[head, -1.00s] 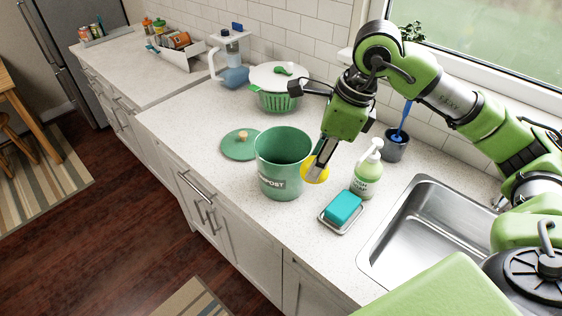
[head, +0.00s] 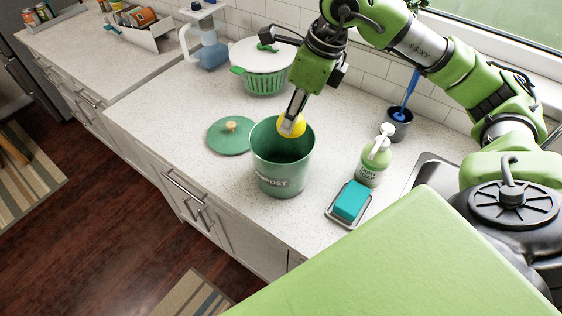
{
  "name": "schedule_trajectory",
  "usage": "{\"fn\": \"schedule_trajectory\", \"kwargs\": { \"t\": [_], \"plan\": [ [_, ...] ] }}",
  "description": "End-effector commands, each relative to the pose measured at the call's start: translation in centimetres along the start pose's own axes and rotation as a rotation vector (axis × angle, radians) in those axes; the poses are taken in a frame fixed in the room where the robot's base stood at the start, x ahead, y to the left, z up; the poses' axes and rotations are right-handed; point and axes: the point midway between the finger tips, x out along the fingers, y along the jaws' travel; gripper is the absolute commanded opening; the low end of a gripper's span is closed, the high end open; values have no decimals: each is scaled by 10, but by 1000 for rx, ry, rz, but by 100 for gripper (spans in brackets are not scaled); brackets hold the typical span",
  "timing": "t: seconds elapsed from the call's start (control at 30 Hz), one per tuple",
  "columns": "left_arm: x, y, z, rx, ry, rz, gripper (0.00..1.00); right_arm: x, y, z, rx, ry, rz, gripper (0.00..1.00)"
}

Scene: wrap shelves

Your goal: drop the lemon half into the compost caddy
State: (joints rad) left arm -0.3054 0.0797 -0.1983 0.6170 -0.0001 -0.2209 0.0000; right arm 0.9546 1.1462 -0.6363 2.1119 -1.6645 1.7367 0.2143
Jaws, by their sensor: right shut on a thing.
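The green compost caddy (head: 281,178) stands open and upright on the counter. Its round green lid (head: 229,139) with a wooden knob lies on the counter to its left. My right gripper (head: 291,122) is shut on the yellow lemon half (head: 295,126), with the fingers pointing down. The lemon half shows at the caddy's back rim, over the upper part of the opening. I cannot tell how far it is above or inside the rim. My left gripper is not in view.
A soap bottle (head: 373,160) and a teal sponge (head: 351,200) on a tray stand right of the caddy. A white and green salad spinner (head: 262,67) is behind, and a dark pot with a blue brush (head: 398,122) is at the back right. The counter left of the lid is clear.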

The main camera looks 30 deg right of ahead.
Motion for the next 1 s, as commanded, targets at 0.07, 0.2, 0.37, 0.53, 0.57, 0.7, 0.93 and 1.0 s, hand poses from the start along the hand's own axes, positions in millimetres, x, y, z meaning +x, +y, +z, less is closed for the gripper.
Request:
{"fn": "schedule_trajectory", "kwargs": {
  "t": [0.07,0.2,0.37,0.53,0.57,0.7,0.93,1.0],
  "plan": [
    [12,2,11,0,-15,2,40,15,0,-4,0,0,0,14],
    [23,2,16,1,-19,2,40,30,0,-9,0,1,1,14],
    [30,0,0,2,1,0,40,39,0,-11,0,1,1,14],
    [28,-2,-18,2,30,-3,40,38,0,-11,-1,0,1,14],
    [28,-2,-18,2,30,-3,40,38,0,-11,-1,0,1,14],
    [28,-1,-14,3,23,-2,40,38,0,-11,0,0,1,54],
    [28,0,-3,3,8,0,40,38,0,-10,0,0,1,54],
    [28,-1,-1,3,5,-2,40,38,0,-10,0,0,1,54]
  ]
}}
